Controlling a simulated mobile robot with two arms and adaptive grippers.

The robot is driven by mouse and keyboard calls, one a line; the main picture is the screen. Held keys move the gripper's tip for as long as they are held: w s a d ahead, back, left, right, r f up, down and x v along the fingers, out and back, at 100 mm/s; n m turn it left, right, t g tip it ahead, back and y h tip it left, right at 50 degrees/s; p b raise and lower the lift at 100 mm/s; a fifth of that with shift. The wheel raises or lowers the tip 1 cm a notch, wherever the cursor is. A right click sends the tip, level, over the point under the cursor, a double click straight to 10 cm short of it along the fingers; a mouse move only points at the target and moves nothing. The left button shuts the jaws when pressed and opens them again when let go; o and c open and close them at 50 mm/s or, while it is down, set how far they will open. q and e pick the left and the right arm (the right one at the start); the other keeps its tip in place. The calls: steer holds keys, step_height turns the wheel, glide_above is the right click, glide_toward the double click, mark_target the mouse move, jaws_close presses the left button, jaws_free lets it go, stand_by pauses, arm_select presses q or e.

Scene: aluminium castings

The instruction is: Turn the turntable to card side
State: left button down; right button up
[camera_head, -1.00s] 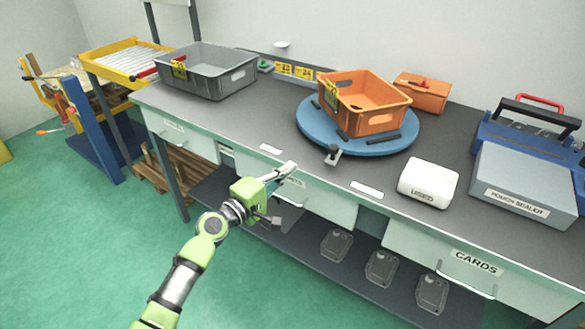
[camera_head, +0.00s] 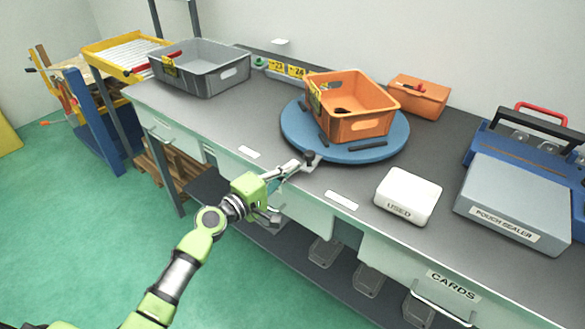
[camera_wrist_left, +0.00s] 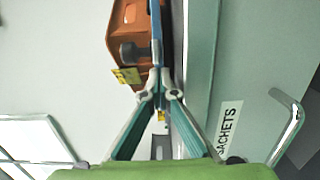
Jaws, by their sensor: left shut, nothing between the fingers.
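The blue turntable (camera_head: 292,136) lies on the grey bench top and carries an orange bin (camera_head: 362,127) with a yellow label. My right gripper is not in view.
A grey bin (camera_head: 205,82) stands at the back left. A white USED box (camera_head: 407,193) and a pouch sealer (camera_head: 515,200) stand on the right. An orange box (camera_head: 418,97) is behind the turntable. Drawers marked CARDS (camera_head: 450,288) and SACHETS (camera_wrist_left: 229,130) line the bench front.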

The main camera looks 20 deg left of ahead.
mark_target(317, 186)
arm_select(q)
steer(key=shift+s+d+r, duration=0.1)
steer(key=shift+d+r, duration=0.05)
steer(key=shift+d, duration=0.05)
steer(key=d+p, duration=0.1)
steer(key=p, duration=0.1)
steer(key=d+n+y+p, duration=0.1)
steer(key=d+p, duration=0.1)
steer(key=shift+s+r+t+y, duration=0.15)
steer(key=shift+s+t+y, duration=0.15)
steer(key=shift+s+t, duration=0.1)
steer(key=shift+n+y, duration=0.3)
steer(key=d, duration=0.2)
steer(key=d+p, duration=0.1)
steer(key=d, duration=0.1)
steer(key=shift+s+d, duration=0.1)
steer(key=shift+s, duration=0.2)
steer(key=shift+d+f, duration=0.15)
steer(key=shift+f, duration=0.05)
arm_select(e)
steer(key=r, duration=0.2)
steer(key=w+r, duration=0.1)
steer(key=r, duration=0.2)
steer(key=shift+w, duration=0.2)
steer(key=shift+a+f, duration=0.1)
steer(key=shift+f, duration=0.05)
